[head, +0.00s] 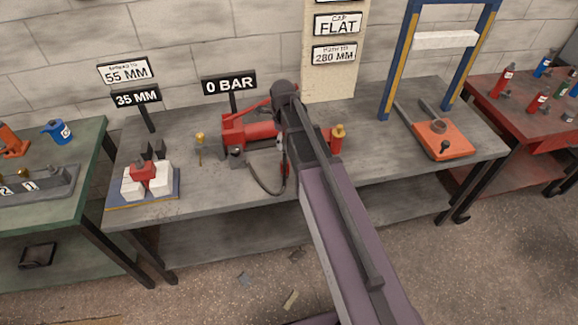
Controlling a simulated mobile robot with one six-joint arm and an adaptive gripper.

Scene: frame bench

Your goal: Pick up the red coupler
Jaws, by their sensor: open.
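A red hand pump (248,128) lies on the middle of the grey bench, with a red handle above it. A dark hose (262,186) curves from its left end along the bench toward my arm. A small red piece (284,169) shows at the left edge of my arm near the hose end; it may be the red coupler, but it is too small and too covered to be sure. My arm crosses the middle of the view, and my gripper is hidden behind it.
A red cylinder with a brass top (337,139) stands right of my arm. A blue plate with white blocks and a red piece (172,190) is at the left. A blue-and-yellow press frame (398,60) stands right. Green and red tables flank the grey bench (225,198).

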